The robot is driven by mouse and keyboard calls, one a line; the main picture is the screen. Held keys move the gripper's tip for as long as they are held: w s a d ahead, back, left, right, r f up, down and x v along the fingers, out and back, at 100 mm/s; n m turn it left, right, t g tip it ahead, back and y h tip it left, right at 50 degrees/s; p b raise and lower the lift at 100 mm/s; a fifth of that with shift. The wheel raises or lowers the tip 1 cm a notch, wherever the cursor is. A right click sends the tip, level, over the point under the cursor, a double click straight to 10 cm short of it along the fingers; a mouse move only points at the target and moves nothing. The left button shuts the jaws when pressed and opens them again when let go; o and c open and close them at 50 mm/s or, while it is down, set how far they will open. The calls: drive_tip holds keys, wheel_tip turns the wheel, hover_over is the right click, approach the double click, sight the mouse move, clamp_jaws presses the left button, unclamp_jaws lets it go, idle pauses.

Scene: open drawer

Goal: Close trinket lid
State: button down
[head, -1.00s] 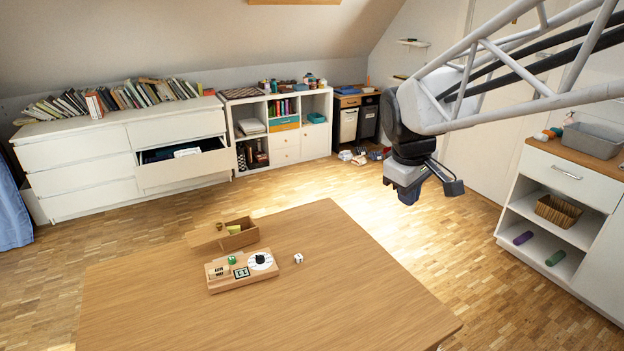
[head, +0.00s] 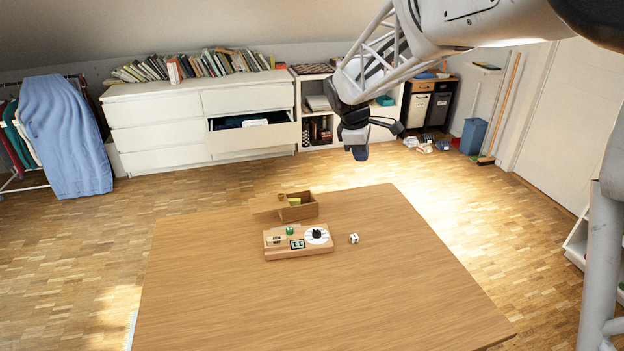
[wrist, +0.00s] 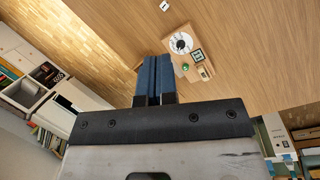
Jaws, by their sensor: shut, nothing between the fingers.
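A small wooden trinket box (head: 304,212) stands on the table in the head view. Its top is open and something yellow-green shows inside. A flat wooden lid (head: 264,207) sticks out at its left, with a small knob-like piece near it. I cannot tell how the lid is joined. My gripper (head: 359,152) is high up, beyond and right of the box, apart from it. In the wrist view its blue fingers (wrist: 154,62) are together and empty. I cannot make out the box in the wrist view.
A wooden game board (head: 298,252) with a dial and a green die lies just in front of the box. A white die (head: 354,239) lies to its right. The near part of the table (head: 320,305) is clear. A dresser drawer (head: 254,138) hangs open behind.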

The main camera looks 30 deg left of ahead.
drive_tip(key=s+a+f+n, duration=0.1)
drive_tip(key=a+f+n, duration=0.2)
drive_tip(key=a, duration=0.8)
drive_tip(key=s+a+f+n, duration=0.2)
drive_tip(key=a+f, duration=0.6)
drive_tip(key=a, duration=0.4)
drive_tip(key=s+a+f+n+t, duration=0.1)
drive_tip(key=a+f+n, duration=0.4)
drive_tip(key=a, duration=0.7)
drive_tip(key=shift+s+a+f, duration=0.25)
drive_tip(key=shift+s+f, duration=0.1)
drive_tip(key=shift+f, duration=0.15)
approach(278, 202)
drive_tip(key=f, duration=0.1)
drive_tip(key=s+a+f, duration=0.1)
drive_tip(key=f, duration=0.1)
drive_tip(key=s+f, duration=0.1)
drive_tip(key=shift+a+f, duration=0.2)
drive_tip(key=shift+f, duration=0.2)
drive_tip(key=shift+w+d+f, duration=0.1)
drive_tip(key=shift+w+d, duration=0.1)
drive_tip(key=shift+w, duration=0.25)
drive_tip(key=shift+w+d, duration=0.25)
drive_tip(key=shift+w, duration=0.2)
drive_tip(key=shift+w+d, duration=0.25)
drive_tip(key=shift+w, duration=0.25)
drive_tip(key=shift+w+d, duration=0.25)
drive_tip(key=shift+w, duration=0.2)
